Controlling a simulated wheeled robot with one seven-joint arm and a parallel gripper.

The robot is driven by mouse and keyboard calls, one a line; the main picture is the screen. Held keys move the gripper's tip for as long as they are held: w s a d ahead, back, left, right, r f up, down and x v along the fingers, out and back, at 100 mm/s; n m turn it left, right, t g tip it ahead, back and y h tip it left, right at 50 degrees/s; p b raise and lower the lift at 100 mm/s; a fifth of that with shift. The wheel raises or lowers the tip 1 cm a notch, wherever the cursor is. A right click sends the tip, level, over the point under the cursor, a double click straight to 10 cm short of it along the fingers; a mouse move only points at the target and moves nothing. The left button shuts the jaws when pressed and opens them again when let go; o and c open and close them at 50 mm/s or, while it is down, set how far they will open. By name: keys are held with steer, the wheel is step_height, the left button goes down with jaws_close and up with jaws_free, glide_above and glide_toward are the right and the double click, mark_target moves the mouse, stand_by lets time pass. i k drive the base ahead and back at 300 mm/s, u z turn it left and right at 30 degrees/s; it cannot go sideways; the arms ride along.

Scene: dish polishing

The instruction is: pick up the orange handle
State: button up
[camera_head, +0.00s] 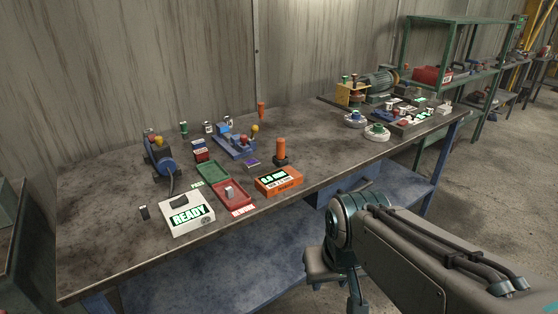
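An orange handle (280,150) stands upright on a dark base near the middle of the workbench, just behind an orange box with a lit display. A second, smaller orange upright piece (261,110) stands farther back, behind the blue fixture. I cannot tell from this view whether it is a handle too. My arm comes in from the lower right, in front of the bench, and bends downward at a joint. My gripper is not in view, and nothing of mine touches either orange piece.
The workbench (110,220) also holds a white READY box (187,214), the orange display box (278,181), green (212,172) and red (233,194) trays, a blue fixture (234,145) and a blue machine (160,159). Bare top lies right of the handle. Round white-based parts (377,133) stand farther right.

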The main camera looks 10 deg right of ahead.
mark_target(280, 142)
steer(key=z, duration=0.95)
steer(key=i, duration=1)
steer(key=u, duration=0.55)
steer(key=i, duration=0.9)
steer(key=u, duration=0.75)
